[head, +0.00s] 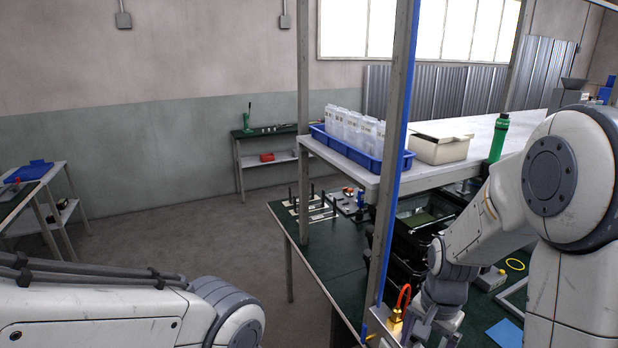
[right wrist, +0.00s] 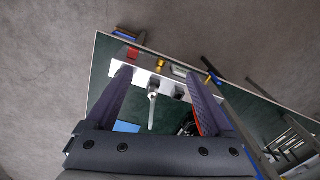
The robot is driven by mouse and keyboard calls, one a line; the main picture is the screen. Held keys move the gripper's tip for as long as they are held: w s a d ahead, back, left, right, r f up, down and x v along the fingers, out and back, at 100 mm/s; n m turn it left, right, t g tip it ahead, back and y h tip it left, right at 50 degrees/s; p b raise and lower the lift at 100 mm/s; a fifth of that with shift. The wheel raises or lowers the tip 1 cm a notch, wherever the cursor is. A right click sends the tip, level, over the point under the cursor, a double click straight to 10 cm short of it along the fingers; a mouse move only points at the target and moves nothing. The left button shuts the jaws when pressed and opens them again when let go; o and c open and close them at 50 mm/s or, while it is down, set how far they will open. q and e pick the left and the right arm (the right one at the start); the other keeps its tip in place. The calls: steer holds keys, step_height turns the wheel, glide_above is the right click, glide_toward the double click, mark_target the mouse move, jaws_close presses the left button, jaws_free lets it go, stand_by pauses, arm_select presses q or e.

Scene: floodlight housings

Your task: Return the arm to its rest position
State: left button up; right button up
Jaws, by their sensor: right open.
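My right arm (head: 470,225) comes in from the right in the head view, bent down over the green-topped workbench (head: 340,258). In the right wrist view my right gripper (right wrist: 158,78) has its two dark fingers spread apart, with nothing held between them. Beyond the fingertips lie a pale metal plate (right wrist: 148,67) and a grey part with a rod-like stem (right wrist: 153,90). My left arm (head: 110,312) lies across the lower left of the head view; its gripper is out of the frame.
A blue-edged upright post (head: 394,150) stands close to my right arm. Black bins (head: 408,240) stand beneath. Open floor lies left.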

steer(key=s+a+r+n+b, duration=0.1)
steer(key=s+a+r+n, duration=0.1)
steer(key=s+a+n, duration=0.6)
steer(key=s+a+r+n+b, duration=0.2)
steer(key=s+a+n, duration=0.6)
steer(key=a, duration=0.3)
steer(key=shift+s+a+r+n+y, duration=0.2)
steer(key=shift+s+n+y, duration=0.2)
steer(key=shift+n, duration=0.3)
